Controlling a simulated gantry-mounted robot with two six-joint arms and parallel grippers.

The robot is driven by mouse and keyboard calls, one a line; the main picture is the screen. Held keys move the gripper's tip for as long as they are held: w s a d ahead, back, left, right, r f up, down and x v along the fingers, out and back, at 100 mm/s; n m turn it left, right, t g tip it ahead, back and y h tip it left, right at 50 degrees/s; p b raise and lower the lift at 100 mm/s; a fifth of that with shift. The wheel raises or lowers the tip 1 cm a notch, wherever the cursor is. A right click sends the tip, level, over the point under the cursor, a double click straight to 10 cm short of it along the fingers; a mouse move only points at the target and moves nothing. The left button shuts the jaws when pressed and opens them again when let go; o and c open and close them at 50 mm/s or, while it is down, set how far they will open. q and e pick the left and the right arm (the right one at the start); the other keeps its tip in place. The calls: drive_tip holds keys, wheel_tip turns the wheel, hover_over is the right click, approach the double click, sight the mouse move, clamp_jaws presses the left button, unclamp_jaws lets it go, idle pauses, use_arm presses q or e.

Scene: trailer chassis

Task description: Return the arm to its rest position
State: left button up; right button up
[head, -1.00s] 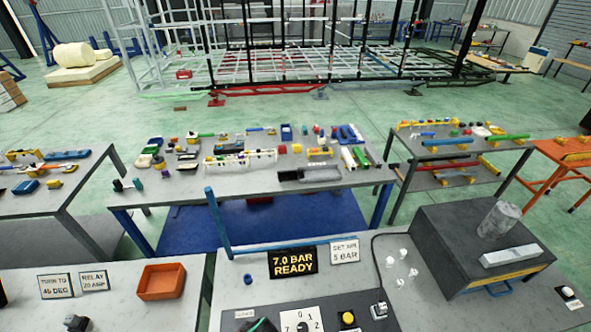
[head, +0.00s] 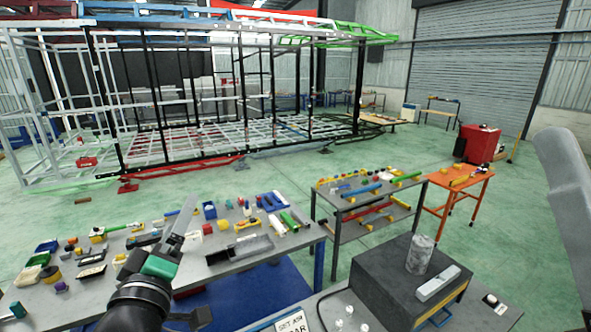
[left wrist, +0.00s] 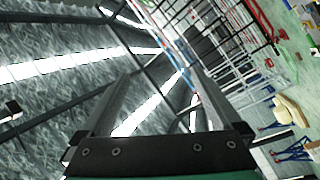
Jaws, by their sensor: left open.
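My left arm (head: 140,300) rises from the bottom left in the head view. Its gripper (head: 184,222) points up and away over the parts table. In the left wrist view the two dark fingers of this gripper (left wrist: 160,95) stand wide apart with nothing between them. That view is tilted and looks toward the roof and the trailer frame. A grey link of my other arm (head: 566,185) shows at the right edge of the head view, but its gripper is out of view.
The parts table (head: 215,262) holds many small coloured parts under the left gripper. A shelf table (head: 365,200) and an orange table (head: 458,182) stand to the right. A dark box (head: 395,280) sits at front right. The trailer frame (head: 200,140) stands behind open green floor.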

use_arm(q)
drive_tip(key=s+d+r+m+t+h, duration=0.2)
drive_tip(key=s+r+m+t, duration=0.6)
drive_tip(key=s+r, duration=1.1)
drive_tip(key=s+m+h, duration=0.1)
drive_tip(key=s+m, duration=0.1)
drive_tip(key=m, duration=0.2)
drive_tip(key=shift+s+d+h, duration=0.15)
drive_tip(key=shift+s+h, duration=0.05)
drive_tip(key=shift+h, duration=0.1)
